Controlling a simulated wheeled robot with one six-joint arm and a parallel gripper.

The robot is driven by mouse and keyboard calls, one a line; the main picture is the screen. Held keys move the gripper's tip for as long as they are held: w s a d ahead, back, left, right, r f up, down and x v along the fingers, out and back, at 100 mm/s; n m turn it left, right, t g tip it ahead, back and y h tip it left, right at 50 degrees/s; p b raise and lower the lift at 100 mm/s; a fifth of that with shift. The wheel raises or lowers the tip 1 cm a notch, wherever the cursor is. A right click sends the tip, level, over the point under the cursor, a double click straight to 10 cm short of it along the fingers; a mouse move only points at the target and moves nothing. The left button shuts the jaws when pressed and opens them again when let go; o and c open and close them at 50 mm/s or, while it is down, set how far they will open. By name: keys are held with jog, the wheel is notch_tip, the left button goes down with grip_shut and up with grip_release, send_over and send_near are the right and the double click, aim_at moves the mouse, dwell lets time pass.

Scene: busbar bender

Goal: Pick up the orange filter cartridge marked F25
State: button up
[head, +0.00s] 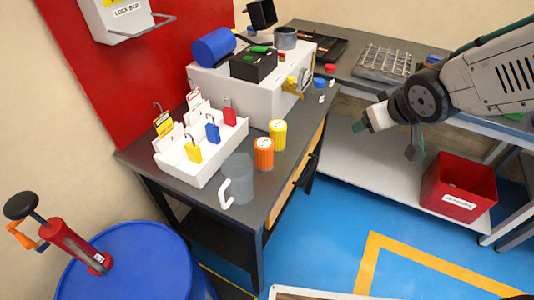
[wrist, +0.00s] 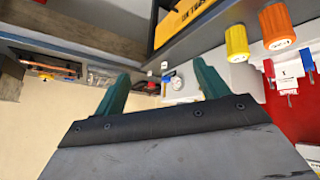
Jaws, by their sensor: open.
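The orange filter cartridge (head: 264,153) stands upright on the grey bench, near its front edge, just in front of the yellow cartridge (head: 277,134). Its label is too small to read. In the wrist view the orange cartridge (wrist: 276,25) shows at the upper right, with the yellow cartridge (wrist: 237,42) to its left. My gripper (head: 371,119) is in the air to the right of the bench, well apart from both cartridges. In the wrist view its two green fingers (wrist: 161,72) are spread with nothing held between them.
Small bottles (head: 320,84) stand at the bench's right. A red bin (head: 459,187) sits on the lower shelf.

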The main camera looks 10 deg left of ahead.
jog(key=w+a+f+n+y, duration=0.3)
jog(key=a+f+y, duration=0.15)
jog(key=a, duration=0.55)
jog(key=n+g+y, duration=0.1)
jog(key=n+y, duration=0.2)
jog(key=y, duration=0.2)
send_near(266, 143)
jog(key=shift+h, duration=0.25)
jog(key=x, duration=0.5)
jog(key=shift+s+a+r, duration=0.2)
jog(key=shift+a+r, duration=0.1)
jog(key=x, duration=0.7)
jog(key=shift+w+a+f, duration=0.1)
jog(key=shift+w+f, duration=0.05)
jog(key=shift+f, duration=0.15)
jog(key=c, duration=1.2)
